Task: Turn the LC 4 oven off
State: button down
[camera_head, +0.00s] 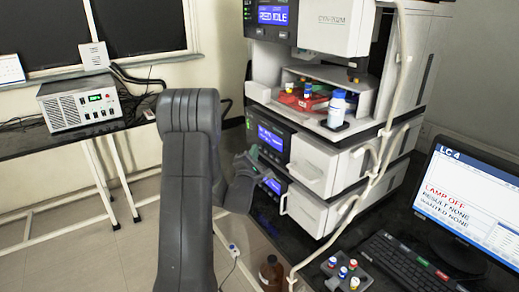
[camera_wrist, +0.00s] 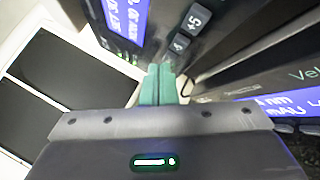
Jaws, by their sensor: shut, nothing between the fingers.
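The wrist view shows a dark panel with a blue display (camera_wrist: 127,18) partly reading SET and NOW, likely the oven's. A +5 key (camera_wrist: 194,20) and another key (camera_wrist: 180,42) sit beside it. Small green lights (camera_wrist: 132,58) show under the display. My gripper (camera_wrist: 165,72) has its teal fingers together and empty, pointing at the panel's lower part; I cannot tell whether they touch it. In the head view my gripper (camera_head: 246,160) is at the front of the instrument stack, by the lower blue displays. The LC 4 monitor (camera_head: 466,200) reads LAMP OFF, RESULT NONE, WANTED NONE.
A second module with a blue display (camera_wrist: 280,103) showing nm and mAU lies close right of my fingers. Bottles stand in the red tray (camera_head: 305,101) on the stack. A vial rack (camera_head: 346,275), keyboard (camera_head: 412,267) and brown bottle (camera_head: 271,272) are in front. A white box (camera_head: 80,102) stands left.

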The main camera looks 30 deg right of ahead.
jog(key=shift+d, duration=0.2)
jog(key=shift+a, duration=0.1)
dwell(0.4)
jog(key=shift+s+a+b, duration=0.1)
jog(key=shift+a+b, duration=0.5)
jog(key=shift+a, duration=0.1)
jog(key=shift+a, duration=0.1)
jog(key=a+b, duration=0.1)
jog(key=a, duration=0.3)
jog(key=shift+s+a+b, duration=0.2)
jog(key=shift+a+b, duration=0.15)
jog(key=shift+a, duration=0.05)
jog(key=shift+d, duration=0.1)
